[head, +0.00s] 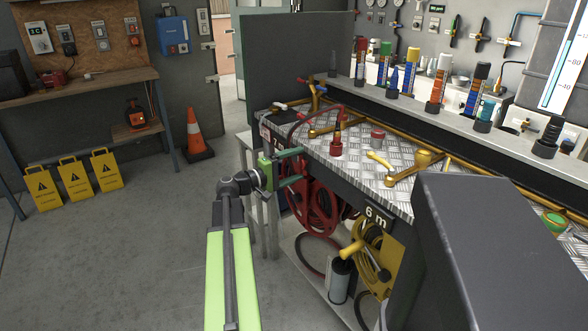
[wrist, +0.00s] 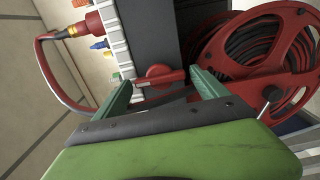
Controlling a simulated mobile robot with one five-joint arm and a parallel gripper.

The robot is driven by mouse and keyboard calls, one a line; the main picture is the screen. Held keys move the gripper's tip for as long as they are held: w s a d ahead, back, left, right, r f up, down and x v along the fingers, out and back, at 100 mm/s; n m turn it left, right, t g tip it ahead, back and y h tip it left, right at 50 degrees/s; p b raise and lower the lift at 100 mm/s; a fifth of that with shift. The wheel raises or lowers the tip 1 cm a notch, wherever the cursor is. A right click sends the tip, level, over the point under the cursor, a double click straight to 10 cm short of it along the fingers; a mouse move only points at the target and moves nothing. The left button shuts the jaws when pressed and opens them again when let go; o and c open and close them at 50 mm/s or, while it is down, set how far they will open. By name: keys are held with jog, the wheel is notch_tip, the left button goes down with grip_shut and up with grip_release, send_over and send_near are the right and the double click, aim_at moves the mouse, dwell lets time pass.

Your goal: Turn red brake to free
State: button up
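The red brake (wrist: 160,76) is a round red knob with a bar-shaped grip, on the dark front of the bench beside the red hose reel (wrist: 290,48). In the wrist view the bar lies nearly level across the picture. My gripper (wrist: 161,82) is open, with one green finger to each side of the knob; whether they touch it I cannot tell. In the head view my gripper (head: 299,166) is at the bench front, above and left of the red reel (head: 318,222). The brake cannot be made out there.
A red hose (head: 293,130) with a red nozzle (head: 336,146) lies over the bench edge near my gripper. A yellow reel (head: 372,248) hangs under the bench to the right. A traffic cone (head: 194,132) and yellow signs (head: 75,183) stand left; the floor between is clear.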

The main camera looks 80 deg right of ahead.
jog(key=shift+o, duration=0.2)
jog(key=shift+w+a, duration=0.1)
jog(key=v, duration=1.7)
jog(key=shift+a, duration=0.15)
